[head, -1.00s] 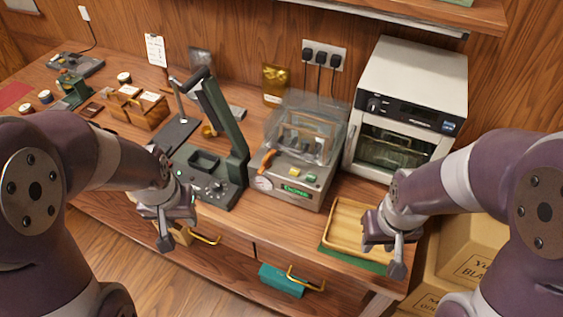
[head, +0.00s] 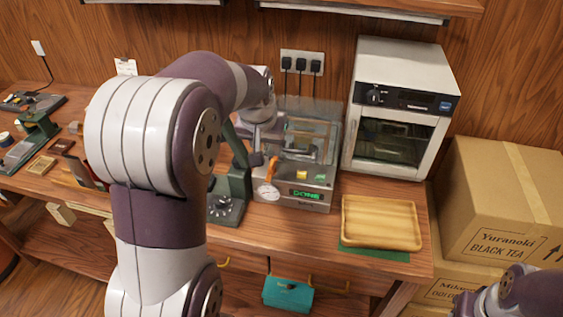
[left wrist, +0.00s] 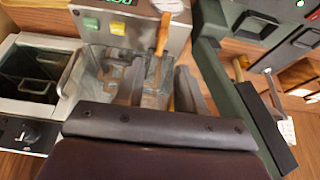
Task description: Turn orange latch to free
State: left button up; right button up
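The orange latch (head: 267,171) is on the left front of the grey machine (head: 293,181), above a round white dial. It also shows upright at the top of the left wrist view (left wrist: 162,34). A clear cover (head: 305,135) sits on the machine, whose display reads DONE in green. My left gripper (head: 260,158) reaches in above and just behind the latch. In the left wrist view it looks open, with its fingers apart; I see no clear contact with the latch. My right gripper is at the lower right corner, its fingers cut off.
A dark green lever press (head: 236,185) stands close left of the machine, partly behind my left arm. A white oven (head: 402,110) stands to the right. A wooden tray (head: 381,240) lies in front of it. Cardboard boxes (head: 505,205) are stacked at the far right.

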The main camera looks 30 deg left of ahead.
aim_at(271, 164)
pick_arm(q)
jog(key=x, duration=0.9)
jog(key=shift+w+a+f+p, duration=0.1)
jog(key=shift+w+f+p, duration=0.1)
jog(key=shift+p, duration=0.1)
jog(key=shift+s, duration=0.1)
jog(key=shift+c, duration=0.3)
grip_shut()
